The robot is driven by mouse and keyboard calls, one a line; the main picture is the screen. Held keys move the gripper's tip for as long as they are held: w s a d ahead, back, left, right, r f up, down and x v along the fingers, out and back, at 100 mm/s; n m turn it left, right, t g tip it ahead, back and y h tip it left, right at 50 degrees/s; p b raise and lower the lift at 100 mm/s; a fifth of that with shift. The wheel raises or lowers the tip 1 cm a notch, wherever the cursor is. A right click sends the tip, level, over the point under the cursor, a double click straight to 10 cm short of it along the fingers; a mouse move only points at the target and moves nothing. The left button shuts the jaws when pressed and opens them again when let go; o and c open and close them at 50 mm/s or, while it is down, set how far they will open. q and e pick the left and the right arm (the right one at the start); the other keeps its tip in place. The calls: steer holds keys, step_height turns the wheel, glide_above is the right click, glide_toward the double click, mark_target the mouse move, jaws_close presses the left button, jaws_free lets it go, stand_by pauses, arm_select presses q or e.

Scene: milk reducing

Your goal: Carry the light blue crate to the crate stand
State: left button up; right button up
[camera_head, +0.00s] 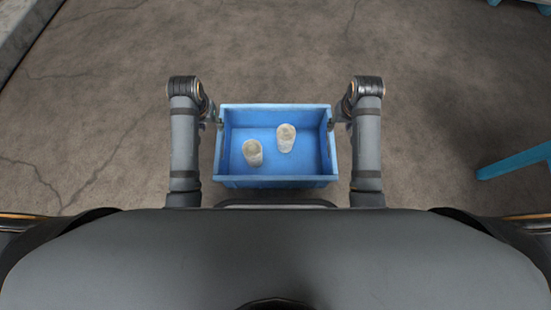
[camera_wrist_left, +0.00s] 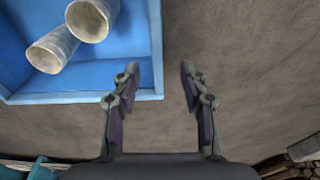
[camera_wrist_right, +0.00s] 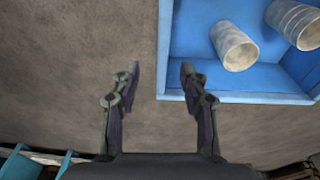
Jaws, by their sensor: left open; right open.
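The light blue crate (camera_head: 275,182) is in front of my body in the head view, level, with two pale cups inside (camera_head: 253,153) (camera_head: 286,138). My left gripper (camera_head: 213,118) is at its left end and my right gripper (camera_head: 335,120) at its right end. Both are open and hold nothing. In the left wrist view the crate's end wall (camera_wrist_left: 157,45) shows between the spread fingers (camera_wrist_left: 160,75). The right wrist view shows the same with the other end wall (camera_wrist_right: 164,50) and fingers (camera_wrist_right: 158,75). I cannot tell what the crate rests on. No crate stand is clearly identifiable.
A blue bar-like piece (camera_head: 515,161) stands at the right edge of the head view, and another blue piece (camera_head: 530,3) is at the top right corner. A pale ledge (camera_head: 25,30) runs along the top left. The cracked floor (camera_head: 270,50) beyond the crate is clear.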

mark_target(219, 139)
arm_select(q)
steer(key=b, duration=0.2)
steer(key=f+b, duration=0.1)
steer(key=b, duration=0.1)
steer(key=shift+s+d+f, duration=0.15)
steer(key=shift+s+f, duration=0.15)
steer(key=shift+s, duration=0.05)
arm_select(e)
steer(key=shift+s+a+f, duration=0.15)
steer(key=shift+s+f, duration=0.15)
steer(key=shift+f, duration=0.5)
arm_select(q)
steer(key=shift+s+r+b, duration=0.2)
steer(key=shift+r+b, duration=0.05)
steer(key=shift+b, duration=0.3)
arm_select(e)
steer(key=shift+s+r, duration=0.2)
steer(key=shift+r, duration=0.05)
arm_select(q)
steer(key=shift+s+r, duration=0.15)
steer(key=shift+r, duration=0.25)
arm_select(e)
steer(key=shift+s+r, duration=0.15)
steer(key=shift+r, duration=0.25)
